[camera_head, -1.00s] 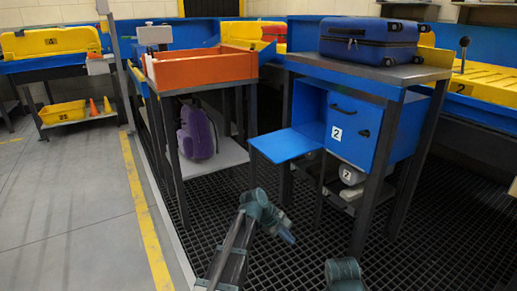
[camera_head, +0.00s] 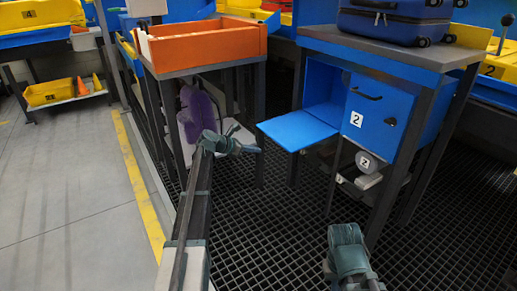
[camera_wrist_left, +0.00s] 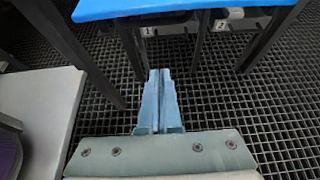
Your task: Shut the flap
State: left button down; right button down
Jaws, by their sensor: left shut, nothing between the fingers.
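The blue flap (camera_head: 297,130) hangs open, lying flat and sticking out left from the blue cabinet (camera_head: 384,120) marked 2. Its blue underside or edge (camera_wrist_left: 170,8) shows at the top of the left wrist view. My left gripper (camera_head: 255,149) is just left of the flap's outer edge and appears slightly lower; I cannot tell the exact gap. In the left wrist view its fingers (camera_wrist_left: 160,75) are together and empty, pointing toward the space under the flap. Only a teal part of my right arm shows at the bottom; its gripper is not in view.
A table with an orange tray (camera_head: 207,46) and a purple backpack (camera_head: 199,110) on its lower shelf stands close at the left. A blue suitcase (camera_head: 395,22) lies on top of the cabinet's table. Dark table legs flank the flap. The grating in front is clear.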

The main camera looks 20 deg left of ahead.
pick_arm(q)
jog(key=b+x, duration=0.4)
jog(key=x, duration=0.4)
jog(key=shift+w+d+r+p, duration=0.1)
jog(key=shift+w+r+p, duration=0.05)
jog(key=shift+r+p, duration=0.95)
jog(key=shift+w+d+r+p, duration=0.15)
jog(key=shift+r+p, duration=0.7)
jog(key=shift+p, duration=0.45)
